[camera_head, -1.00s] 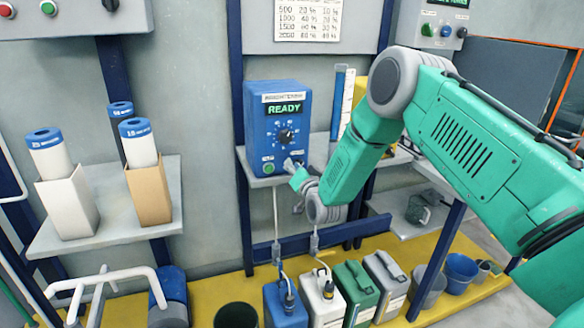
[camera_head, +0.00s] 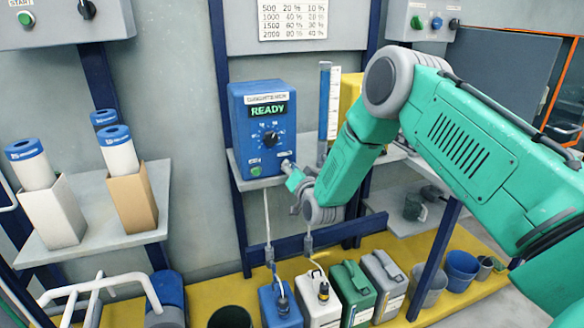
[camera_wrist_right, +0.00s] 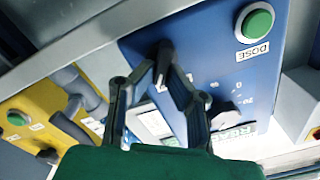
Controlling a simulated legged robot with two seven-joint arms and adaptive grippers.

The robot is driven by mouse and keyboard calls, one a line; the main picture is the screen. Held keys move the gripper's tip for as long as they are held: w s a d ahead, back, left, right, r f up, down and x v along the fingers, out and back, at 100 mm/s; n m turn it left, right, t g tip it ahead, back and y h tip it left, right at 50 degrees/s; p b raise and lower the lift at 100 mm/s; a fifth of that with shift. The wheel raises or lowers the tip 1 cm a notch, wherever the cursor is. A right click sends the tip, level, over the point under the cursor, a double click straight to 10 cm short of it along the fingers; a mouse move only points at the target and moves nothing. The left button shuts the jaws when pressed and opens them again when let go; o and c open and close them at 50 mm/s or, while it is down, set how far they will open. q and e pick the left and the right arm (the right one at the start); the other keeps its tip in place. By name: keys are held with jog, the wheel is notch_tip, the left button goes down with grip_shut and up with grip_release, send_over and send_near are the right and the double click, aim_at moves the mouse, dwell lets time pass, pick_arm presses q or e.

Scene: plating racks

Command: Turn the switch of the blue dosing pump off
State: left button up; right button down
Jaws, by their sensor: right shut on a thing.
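The blue dosing pump (camera_head: 240,120) stands on a grey shelf in the head view, its display reading READY, with a dial and green button on its front. My right gripper (camera_head: 286,168) is at the pump's lower right front corner, its fingertips small there. In the right wrist view, the fingers of my right gripper (camera_wrist_right: 165,70) close around the small black switch (camera_wrist_right: 163,52) on the blue pump face (camera_wrist_right: 205,45). The switch is partly hidden by the fingertips, and its exact setting cannot be told. My left gripper is out of view.
A blue-and-white column (camera_head: 324,115) and a yellow unit (camera_head: 350,95) stand right of the pump. In the wrist view, the green DOSE button (camera_wrist_right: 257,22) and dial (camera_wrist_right: 222,114) are close to my fingers. Several canisters stand below, including a green one (camera_head: 352,292).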

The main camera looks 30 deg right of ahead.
jog(key=n, duration=0.4)
jog(key=a+n, duration=0.1)
jog(key=n, duration=0.4)
jog(key=n+p, duration=0.1)
jog(key=n, duration=0.3)
jog(key=shift+w+a+r+n, duration=0.1)
jog(key=shift+w+a+n, duration=0.05)
jog(key=shift+w+n, duration=0.25)
dwell(0.9)
jog(key=c, duration=1.6)
grip_release()
jog(key=shift+c, duration=0.2)
jog(key=shift+o, duration=0.2)
jog(key=shift+w+f, duration=0.2)
jog(key=shift+f, duration=0.15)
jog(key=v, duration=1.2)
